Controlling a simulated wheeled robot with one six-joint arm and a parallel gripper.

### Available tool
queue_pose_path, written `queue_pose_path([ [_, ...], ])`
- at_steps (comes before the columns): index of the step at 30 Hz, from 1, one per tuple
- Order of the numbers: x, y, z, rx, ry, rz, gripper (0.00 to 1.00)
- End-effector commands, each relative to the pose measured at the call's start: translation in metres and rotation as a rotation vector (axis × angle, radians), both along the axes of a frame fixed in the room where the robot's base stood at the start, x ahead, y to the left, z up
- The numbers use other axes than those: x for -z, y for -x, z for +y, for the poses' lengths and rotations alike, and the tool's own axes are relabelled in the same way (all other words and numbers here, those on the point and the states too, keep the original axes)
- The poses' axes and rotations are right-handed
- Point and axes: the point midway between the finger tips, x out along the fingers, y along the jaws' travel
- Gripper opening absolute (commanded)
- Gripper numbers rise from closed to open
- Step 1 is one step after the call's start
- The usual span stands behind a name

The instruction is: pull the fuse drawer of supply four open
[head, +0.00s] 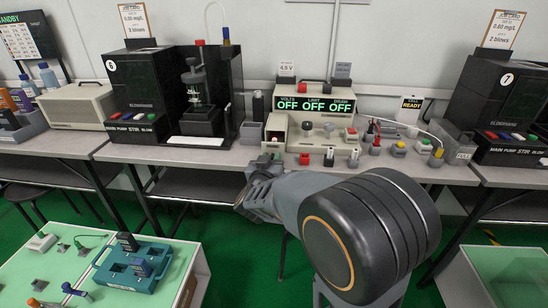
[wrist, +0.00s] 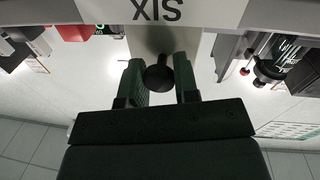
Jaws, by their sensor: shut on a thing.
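The cream power supply (head: 330,130) stands on the bench, its three readouts showing OFF. My gripper (head: 264,168) is low in front of its left part. In the wrist view my gripper (wrist: 160,82) has its two green fingers on either side of a dark round knob (wrist: 158,74) and is shut on it. A pale surface (wrist: 165,40) lies behind the knob. A pale strip (wrist: 215,14) there reads SIX, upside down; I see no label reading four. How far the drawer is out cannot be told.
Black electrode stations stand left (head: 140,85) and right (head: 490,110) of the supply. Several small terminals and plugs (head: 375,148) sit on the bench right of it. A green-topped table (head: 30,270) with a teal tray (head: 112,278) is at the front left.

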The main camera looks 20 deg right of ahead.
Motion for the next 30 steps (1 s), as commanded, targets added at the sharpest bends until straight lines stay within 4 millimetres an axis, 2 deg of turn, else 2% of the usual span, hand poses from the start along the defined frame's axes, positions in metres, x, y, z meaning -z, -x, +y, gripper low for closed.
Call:
queue_pose_path([
  [4, 0.001, 0.001, 0.000, 0.006, 0.000, -0.001, 0.00],
  [5, 0.001, 0.001, 0.000, 0.006, 0.000, -0.001, 0.30],
  [12, 0.000, 0.001, 0.002, 0.001, -0.002, -0.001, 0.53],
  [23, -0.001, 0.006, 0.006, -0.001, -0.003, -0.002, 0.53],
  [30, -0.003, 0.042, 0.032, -0.003, -0.001, 0.000, 0.53],
])
